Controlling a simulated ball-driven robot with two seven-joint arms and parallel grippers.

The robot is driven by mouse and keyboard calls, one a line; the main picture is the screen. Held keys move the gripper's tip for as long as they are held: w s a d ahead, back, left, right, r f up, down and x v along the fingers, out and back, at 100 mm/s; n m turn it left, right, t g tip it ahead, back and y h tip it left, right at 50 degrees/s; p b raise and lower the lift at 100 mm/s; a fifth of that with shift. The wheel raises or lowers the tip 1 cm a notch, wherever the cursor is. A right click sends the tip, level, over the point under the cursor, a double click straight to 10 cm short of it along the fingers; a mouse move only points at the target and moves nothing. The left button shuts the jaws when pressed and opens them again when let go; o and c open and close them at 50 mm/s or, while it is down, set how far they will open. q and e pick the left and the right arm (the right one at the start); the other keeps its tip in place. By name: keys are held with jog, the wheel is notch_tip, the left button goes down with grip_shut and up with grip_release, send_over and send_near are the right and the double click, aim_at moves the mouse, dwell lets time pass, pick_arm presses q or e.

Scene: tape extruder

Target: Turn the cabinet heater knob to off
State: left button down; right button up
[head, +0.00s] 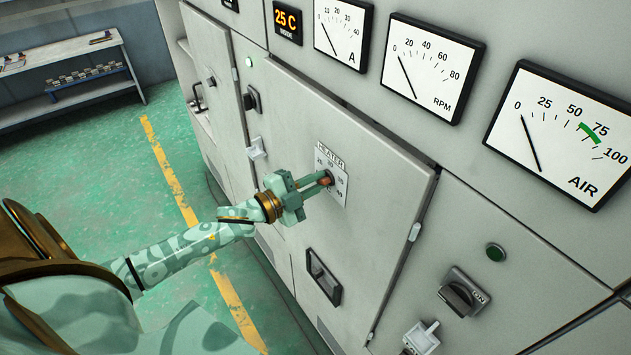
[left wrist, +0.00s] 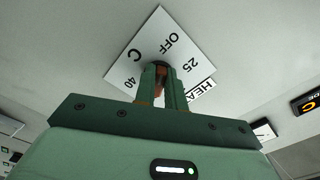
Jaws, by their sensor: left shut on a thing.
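The heater knob is a small reddish-brown knob (head: 326,182) on a white plate (head: 344,187) marked HEATER, on a grey cabinet door. My left gripper (head: 324,178) reaches it from the left and is shut on the knob, with its fingers mostly covering it. In the left wrist view the knob (left wrist: 161,82) shows between the two green fingers (left wrist: 161,74). The plate (left wrist: 150,38) there shows OFF, 25, 40 and C around it. Which mark the knob points to is hidden. My right gripper is not in view.
A recessed black handle (head: 324,277) sits lower on the door. A black switch (head: 462,293) and a green button (head: 496,252) are at the lower right. Gauges line the top, with a 25 C display (head: 287,20). Green floor is free at left; a shelf (head: 72,75) stands behind.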

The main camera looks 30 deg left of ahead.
pick_arm(q)
jog(key=c, duration=1.5)
grip_release()
jog(key=shift+a, duration=0.1)
jog(key=shift+o, duration=0.2)
jog(key=b+v, duration=0.3)
jog(key=v, duration=1.3)
jog(key=shift+b, duration=0.3)
jog(key=shift+s+f, duration=0.1)
